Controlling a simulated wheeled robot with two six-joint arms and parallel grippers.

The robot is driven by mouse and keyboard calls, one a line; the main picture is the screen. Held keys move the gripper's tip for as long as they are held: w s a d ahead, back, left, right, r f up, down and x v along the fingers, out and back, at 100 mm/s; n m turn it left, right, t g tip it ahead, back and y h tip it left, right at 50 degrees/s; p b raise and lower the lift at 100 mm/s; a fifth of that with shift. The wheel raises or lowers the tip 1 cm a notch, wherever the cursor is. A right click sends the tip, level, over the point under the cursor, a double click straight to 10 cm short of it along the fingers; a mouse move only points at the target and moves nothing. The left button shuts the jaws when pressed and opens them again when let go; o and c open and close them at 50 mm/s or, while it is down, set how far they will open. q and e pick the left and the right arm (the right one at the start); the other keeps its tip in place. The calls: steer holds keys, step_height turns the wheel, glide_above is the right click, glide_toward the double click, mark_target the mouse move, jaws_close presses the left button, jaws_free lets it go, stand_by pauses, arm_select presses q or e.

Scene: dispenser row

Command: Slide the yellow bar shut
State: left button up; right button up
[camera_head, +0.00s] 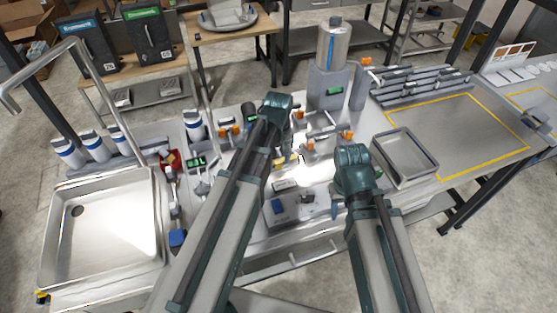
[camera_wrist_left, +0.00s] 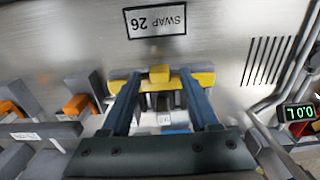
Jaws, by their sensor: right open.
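The yellow bar (camera_wrist_left: 204,79) shows in the left wrist view, lying across a small grey fixture with a raised yellow tab (camera_wrist_left: 159,73) at its middle. My left gripper (camera_wrist_left: 160,84) has its two fingers apart, one on each side of the tab; I cannot tell whether they touch it. In the head view a bit of yellow (camera_head: 280,161) shows beside my left arm, which hides most of that spot. My right gripper (camera_head: 338,208) is open and empty above the front part of the bench.
A plate marked "SWAP 26" (camera_wrist_left: 156,20) lies beyond the bar. Orange-tipped levers (camera_wrist_left: 77,104) stand to its left and a green display (camera_wrist_left: 299,113) to its right. In the head view are a sink (camera_head: 62,247), a metal tray (camera_head: 405,158) and a dispenser (camera_head: 327,88).

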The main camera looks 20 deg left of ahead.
arm_select(q)
jaws_close()
stand_by(1.2)
